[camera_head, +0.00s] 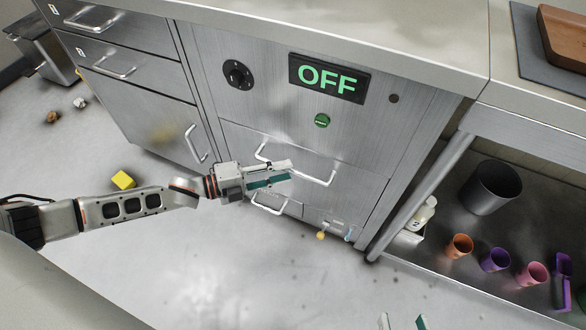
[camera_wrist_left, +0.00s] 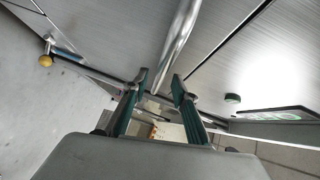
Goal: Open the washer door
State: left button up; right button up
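The washer (camera_head: 300,110) is a steel front under the counter with a dial (camera_head: 238,74), a display reading OFF (camera_head: 328,78) and a green button (camera_head: 322,120). Its door (camera_head: 345,172) looks shut and carries a bar handle (camera_head: 318,180). My left gripper (camera_head: 290,170) is open in front of the handle, partly covering it. In the left wrist view the gripper (camera_wrist_left: 161,80) has its fingers apart, with the handle bar (camera_wrist_left: 182,35) just beyond the fingertips; contact cannot be told. My right gripper (camera_head: 403,322) shows only its separated fingertips at the bottom edge.
A lower handle (camera_head: 268,205) and a yellow knob (camera_head: 320,236) sit below the door. Steel drawers (camera_head: 105,60) stand left. A shelf at right holds a dark bin (camera_head: 491,187) and several cups (camera_head: 460,246).

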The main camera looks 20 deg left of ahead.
aim_at(291, 170)
pick_arm(q)
jog(key=shift+x, duration=1.6)
pick_arm(e)
jog(key=shift+a+f+m, duration=0.1)
jog(key=shift+a+m, duration=0.2)
jog(key=shift+a, duration=0.05)
pick_arm(q)
jog(key=shift+c, duration=0.4)
grip_shut()
